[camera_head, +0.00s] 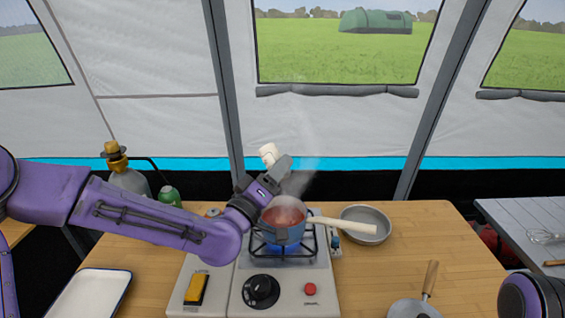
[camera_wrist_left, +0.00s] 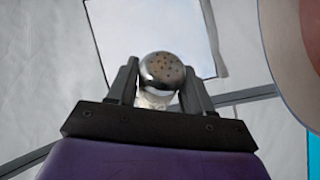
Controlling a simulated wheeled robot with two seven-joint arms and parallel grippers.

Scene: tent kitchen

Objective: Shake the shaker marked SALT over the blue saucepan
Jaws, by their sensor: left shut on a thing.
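My left gripper (camera_head: 275,163) is shut on a pale shaker (camera_head: 269,153), above and slightly behind the saucepan. In the left wrist view, the shaker's round metal cap with dark holes (camera_wrist_left: 162,70) shows between the fingers (camera_wrist_left: 160,92). No marking on the shaker is readable. The blue saucepan (camera_head: 283,236) holds red food and steams on the burner, its cream handle pointing right. My left wrist partly covers its left side. A curved rim with reddish contents, probably the saucepan, shows at the right of the left wrist view (camera_wrist_left: 296,60). My right gripper is out of view.
A blue flame burns on the stove (camera_head: 232,292). A grey metal bowl (camera_head: 366,226) stands right of the saucepan, near its handle. A gas bottle (camera_head: 130,182) stands behind my left arm.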

